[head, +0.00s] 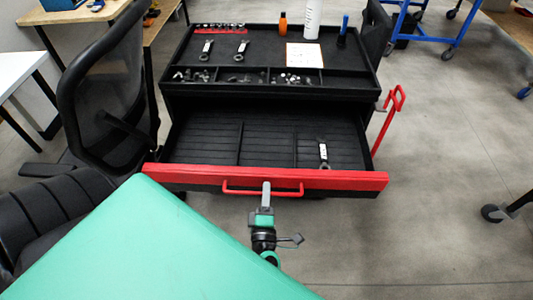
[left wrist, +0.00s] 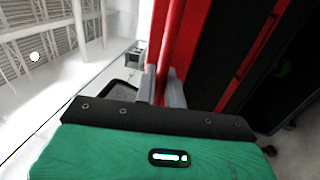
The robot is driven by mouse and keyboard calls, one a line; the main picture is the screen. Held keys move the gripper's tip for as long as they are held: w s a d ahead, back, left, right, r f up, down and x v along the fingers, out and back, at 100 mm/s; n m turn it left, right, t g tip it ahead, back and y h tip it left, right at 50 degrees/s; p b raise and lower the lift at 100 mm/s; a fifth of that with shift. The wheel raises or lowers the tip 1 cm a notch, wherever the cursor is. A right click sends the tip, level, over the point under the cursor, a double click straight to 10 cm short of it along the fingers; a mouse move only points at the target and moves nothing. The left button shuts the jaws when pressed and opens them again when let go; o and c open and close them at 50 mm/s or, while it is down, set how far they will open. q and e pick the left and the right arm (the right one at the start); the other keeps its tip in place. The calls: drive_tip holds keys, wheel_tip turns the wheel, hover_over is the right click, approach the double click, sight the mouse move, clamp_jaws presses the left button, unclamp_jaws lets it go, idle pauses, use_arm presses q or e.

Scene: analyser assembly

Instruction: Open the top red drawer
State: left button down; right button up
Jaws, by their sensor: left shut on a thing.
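The top red drawer (head: 350,182) stands pulled out of the black tool cart (head: 340,88), toward me. Its black inside shows, with dividers and one wrench (head: 323,155) in the right part. A red bar handle (head: 235,189) runs along its front. My left gripper (head: 266,190) is shut on the handle, right of its middle. In the left wrist view the fingers (left wrist: 160,85) close around the red bar (left wrist: 169,45). My right gripper is not in view.
The cart top holds wrenches, an orange bottle (head: 283,22), a white bottle (head: 312,18) and small parts in compartments. A black office chair (head: 105,85) stands close at the left. A red side handle (head: 388,118) sticks out at the cart's right. The floor (head: 450,130) at right is mostly clear.

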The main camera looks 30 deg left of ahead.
use_arm(q)
drive_tip(key=c, duration=1.6)
unclamp_jaws()
